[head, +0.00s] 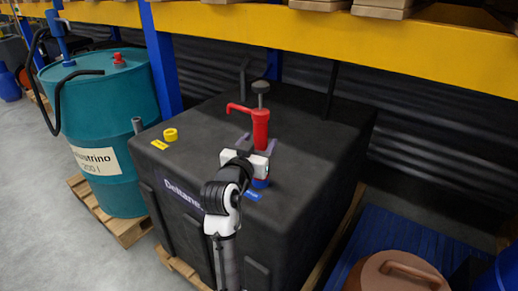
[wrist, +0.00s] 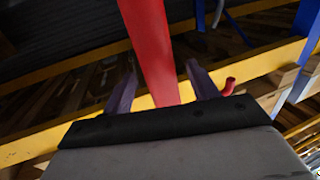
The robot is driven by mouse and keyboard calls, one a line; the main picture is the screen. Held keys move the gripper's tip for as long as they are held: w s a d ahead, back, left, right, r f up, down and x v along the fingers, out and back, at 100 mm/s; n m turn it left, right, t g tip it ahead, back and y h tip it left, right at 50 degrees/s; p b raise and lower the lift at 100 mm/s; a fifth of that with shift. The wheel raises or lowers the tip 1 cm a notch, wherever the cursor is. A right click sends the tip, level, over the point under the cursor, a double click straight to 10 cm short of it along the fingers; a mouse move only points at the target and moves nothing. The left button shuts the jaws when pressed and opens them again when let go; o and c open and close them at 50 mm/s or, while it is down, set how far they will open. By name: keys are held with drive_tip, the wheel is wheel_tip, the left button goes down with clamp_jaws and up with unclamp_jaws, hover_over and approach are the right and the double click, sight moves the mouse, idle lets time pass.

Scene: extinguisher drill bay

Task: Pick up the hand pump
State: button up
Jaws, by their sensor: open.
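The red hand pump (head: 261,126) stands upright on top of the black tank (head: 200,130) in the head view. It has a dark knob on top and a red spout pointing left. My gripper (head: 258,143) is open at the pump, with its purple-grey fingers on either side of the red body. In the wrist view the pump (wrist: 150,45) runs up between the two fingers of my gripper (wrist: 160,75). I cannot tell whether either finger touches it. My gripper and wrist hide the pump's lower part.
A yellow cap (head: 170,134) lies on the tank's left side. A teal drum (head: 105,125) stands on a pallet at left. A yellow shelf beam (head: 350,45) and blue post (head: 163,60) are behind. A brown lidded container (head: 395,272) is at lower right.

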drive_tip(key=shift+x, duration=1.1)
drive_tip(key=c, duration=1.2)
drive_tip(key=shift+o, duration=0.2)
drive_tip(key=shift+r, duration=0.2)
